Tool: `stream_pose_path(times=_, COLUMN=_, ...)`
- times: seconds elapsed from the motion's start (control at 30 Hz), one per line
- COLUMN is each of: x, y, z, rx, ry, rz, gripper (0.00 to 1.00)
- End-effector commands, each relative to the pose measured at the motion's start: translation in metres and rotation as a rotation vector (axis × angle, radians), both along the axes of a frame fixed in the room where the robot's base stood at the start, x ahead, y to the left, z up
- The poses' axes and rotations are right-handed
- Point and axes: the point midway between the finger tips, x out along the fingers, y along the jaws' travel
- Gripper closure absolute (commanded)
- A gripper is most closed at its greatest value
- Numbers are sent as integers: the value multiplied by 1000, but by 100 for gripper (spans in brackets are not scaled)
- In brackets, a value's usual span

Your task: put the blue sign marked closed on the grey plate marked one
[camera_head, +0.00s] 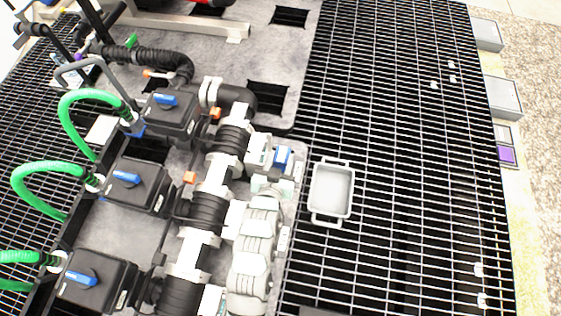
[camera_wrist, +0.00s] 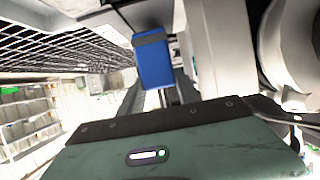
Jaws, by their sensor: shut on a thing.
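My gripper (camera_head: 279,166) is shut on a blue sign (camera_head: 283,156), beside the black and white pipe line in the head view. In the wrist view the blue sign (camera_wrist: 154,64) stands out between the fingers, with a dark band across its upper part. No wording on it can be read. Grey plates lie along the right edge of the grating: a far one (camera_head: 486,34), a middle one (camera_head: 503,97) and a nearer one (camera_head: 503,133) with a purple piece on it. Their marks are too small to read, so I cannot tell which is one.
A small grey tray with handles (camera_head: 331,191) lies on the dark grating (camera_head: 400,120), just right of my gripper. Black valve boxes (camera_head: 140,185) with blue handles and green hoses (camera_head: 45,168) stand at the left. The grating between tray and plates is mostly clear.

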Motion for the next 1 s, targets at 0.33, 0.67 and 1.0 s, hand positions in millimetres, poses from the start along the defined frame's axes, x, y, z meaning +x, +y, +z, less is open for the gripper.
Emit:
stream_pose_path(times=0.33, x=0, y=0, z=-12, rx=0, ry=2, rz=1, gripper=100)
stream_pose_path(times=0.67, x=0, y=0, z=-14, rx=0, ry=3, rz=1, gripper=41)
stream_pose_path(times=1.0, x=0, y=1, z=-9, rx=0, ry=2, rz=1, gripper=39)
